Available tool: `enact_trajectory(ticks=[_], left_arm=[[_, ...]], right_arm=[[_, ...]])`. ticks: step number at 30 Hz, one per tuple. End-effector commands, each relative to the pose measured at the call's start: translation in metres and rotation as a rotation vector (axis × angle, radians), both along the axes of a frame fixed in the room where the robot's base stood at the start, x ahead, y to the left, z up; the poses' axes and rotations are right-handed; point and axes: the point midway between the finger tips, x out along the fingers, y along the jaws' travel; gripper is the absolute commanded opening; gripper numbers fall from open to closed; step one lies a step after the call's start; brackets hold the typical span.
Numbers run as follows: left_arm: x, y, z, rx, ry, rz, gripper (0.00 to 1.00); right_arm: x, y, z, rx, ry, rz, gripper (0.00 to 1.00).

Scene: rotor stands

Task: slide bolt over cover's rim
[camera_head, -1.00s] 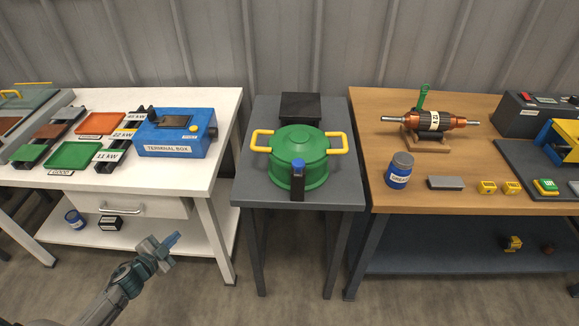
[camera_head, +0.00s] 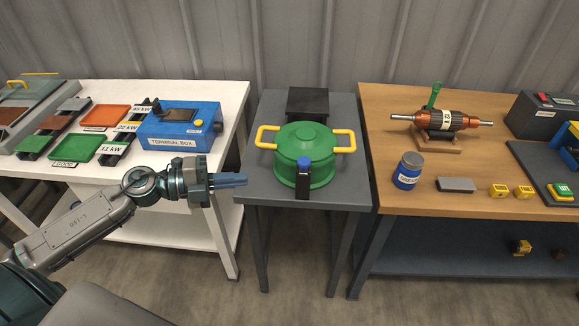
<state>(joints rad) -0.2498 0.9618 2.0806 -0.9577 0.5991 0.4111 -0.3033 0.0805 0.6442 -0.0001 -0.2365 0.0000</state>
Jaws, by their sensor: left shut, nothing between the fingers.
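The green cover (camera_head: 304,143) with two yellow handles sits on the small grey table in the middle. A dark upright bolt with a blue top (camera_head: 303,181) stands at the cover's front side; whether it overlaps the rim is hard to tell. My left gripper (camera_head: 243,180) is shut and empty. It points right, at the left front edge of the grey table, to the left of the cover and bolt and apart from them. My right gripper is not in view.
A black block (camera_head: 307,102) stands behind the cover on the grey table (camera_head: 348,197). The white table at left holds a blue terminal box (camera_head: 180,127) and trays. The wooden table at right holds a rotor (camera_head: 445,120) and a blue can (camera_head: 408,171).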

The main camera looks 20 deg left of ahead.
Motion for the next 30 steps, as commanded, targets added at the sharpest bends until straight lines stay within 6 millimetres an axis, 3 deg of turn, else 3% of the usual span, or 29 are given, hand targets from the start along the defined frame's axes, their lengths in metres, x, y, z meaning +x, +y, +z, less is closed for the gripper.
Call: enact_trajectory(ticks=[11, 30], left_arm=[[0.008, -0.011, 0.0, -0.006, -0.007, 0.0, 0.0], [0.043, -0.063, -0.007, -0.007, -0.002, 0.003, 0.0]], right_arm=[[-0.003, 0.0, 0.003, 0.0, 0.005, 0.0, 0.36], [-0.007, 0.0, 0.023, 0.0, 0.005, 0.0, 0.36]])
